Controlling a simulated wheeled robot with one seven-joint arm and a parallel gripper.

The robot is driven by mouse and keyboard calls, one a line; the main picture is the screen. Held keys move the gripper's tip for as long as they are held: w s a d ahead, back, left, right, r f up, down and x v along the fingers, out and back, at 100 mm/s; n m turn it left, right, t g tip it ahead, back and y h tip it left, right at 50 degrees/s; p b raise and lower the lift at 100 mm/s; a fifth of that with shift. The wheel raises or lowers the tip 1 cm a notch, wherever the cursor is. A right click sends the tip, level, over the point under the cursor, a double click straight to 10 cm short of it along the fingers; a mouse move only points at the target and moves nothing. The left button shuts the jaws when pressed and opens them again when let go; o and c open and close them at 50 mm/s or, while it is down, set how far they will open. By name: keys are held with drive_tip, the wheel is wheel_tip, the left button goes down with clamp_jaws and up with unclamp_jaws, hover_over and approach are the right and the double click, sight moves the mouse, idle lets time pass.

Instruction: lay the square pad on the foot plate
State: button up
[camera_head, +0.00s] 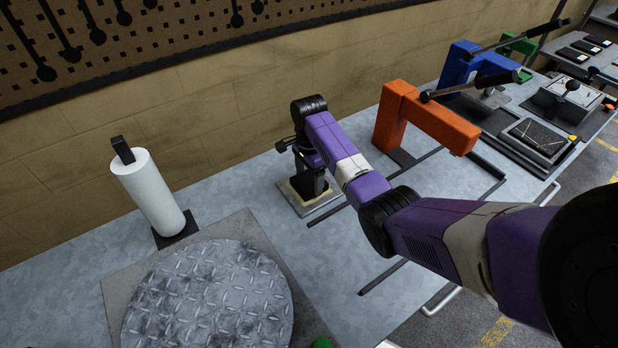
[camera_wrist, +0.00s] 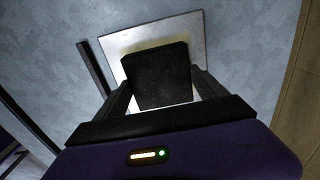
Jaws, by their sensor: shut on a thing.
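A black square pad (camera_wrist: 157,75) sits between the two fingers of my gripper (camera_wrist: 161,85) in the wrist view, and the gripper is shut on it. Beyond the pad is a pale square foot plate (camera_wrist: 118,42); the pad overlaps its middle and near part and is turned slightly against it. In the head view, my gripper (camera_head: 312,183) points down over the foot plate (camera_head: 297,205), which lies on the bench. The pad is hard to make out there among the dark fingers. I cannot tell whether the pad touches the plate.
An orange C-shaped frame (camera_head: 430,119) with a dark lever stands right of my gripper; blue (camera_head: 457,66) and green (camera_head: 520,47) frames stand farther back. A white roll (camera_head: 151,193) and a round tread plate (camera_head: 210,300) are at left. Dark rails lie on the bench near the foot plate.

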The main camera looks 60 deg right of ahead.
drive_tip(key=shift+f, duration=0.2)
drive_tip(key=o, duration=1.6)
wheel_tip(320, 180, up, 8)
drive_tip(key=shift+f+b, duration=0.1)
drive_tip(key=shift+b, duration=0.35)
